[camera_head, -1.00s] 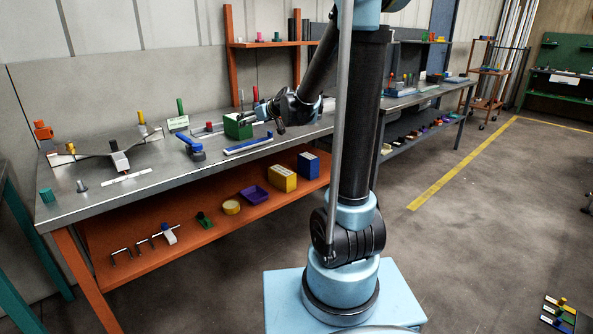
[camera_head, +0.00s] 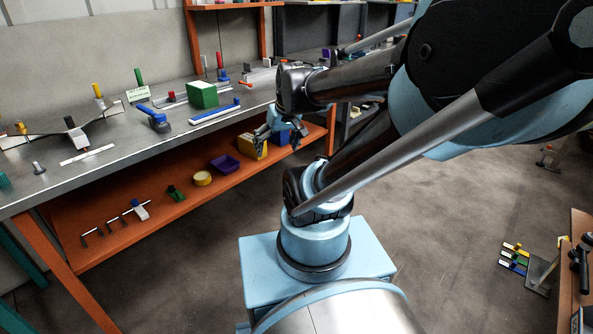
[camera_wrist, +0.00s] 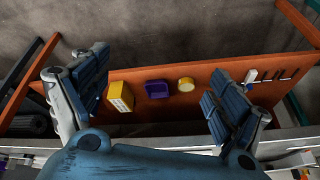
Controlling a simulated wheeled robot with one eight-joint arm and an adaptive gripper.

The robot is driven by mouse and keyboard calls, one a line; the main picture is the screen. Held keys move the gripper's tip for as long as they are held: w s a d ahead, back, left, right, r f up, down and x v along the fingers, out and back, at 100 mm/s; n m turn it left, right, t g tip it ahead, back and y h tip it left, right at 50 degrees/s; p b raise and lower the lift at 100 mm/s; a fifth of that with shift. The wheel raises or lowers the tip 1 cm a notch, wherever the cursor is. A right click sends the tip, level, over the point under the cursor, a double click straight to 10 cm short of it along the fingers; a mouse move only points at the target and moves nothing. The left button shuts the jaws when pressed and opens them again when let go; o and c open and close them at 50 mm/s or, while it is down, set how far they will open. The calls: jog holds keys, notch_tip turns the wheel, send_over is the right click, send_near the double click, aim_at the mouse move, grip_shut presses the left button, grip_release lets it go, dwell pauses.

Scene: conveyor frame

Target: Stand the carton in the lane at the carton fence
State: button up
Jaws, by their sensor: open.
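A green box-shaped block (camera_head: 202,95) stands on the bench top. A low blue-and-white rail (camera_head: 214,113) lies in front of it.
The orange shelf (camera_head: 120,235) also holds a purple tray (camera_head: 224,165), a yellow round piece (camera_head: 201,179) and a green part (camera_head: 175,193). A blue clamp-like part (camera_head: 154,118) stands on the bench. A wooden table stands far right.

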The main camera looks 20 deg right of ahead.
jog(key=s+d+f+m+g+h, duration=0.1)
jog(key=s+d+f, duration=0.2)
jog(key=s, duration=0.5)
jog(key=shift+d+f+m+g+h, duration=0.3)
jog(key=shift+d+f+m, duration=0.1)
jog(key=shift+d, duration=0.1)
jog(key=shift+s+d+f, duration=0.2)
jog(key=shift+s, duration=0.3)
jog(key=shift+c, duration=0.8)
notch_tip(320, 180, up, 18)
jog(key=n+t+y, duration=0.6)
jog(key=t+y, duration=0.2)
jog(key=t, duration=0.1)
send_over(202, 85)
jog(key=s+d, duration=0.8)
jog(key=s, duration=0.5)
jog(key=x, duration=1.2)
jog(key=shift+w+f, duration=0.15)
jog(key=shift+w, duration=0.1)
jog(key=shift+w+d+x, duration=0.15)
jog(key=shift+d+x, duration=0.05)
jog(key=shift+x, duration=1.1)
jog(key=shift+w+d+x, duration=0.1)
jog(key=shift+d+x, duration=0.1)
jog(key=shift+x, duration=1.15)
jog(key=c, duration=1.1)
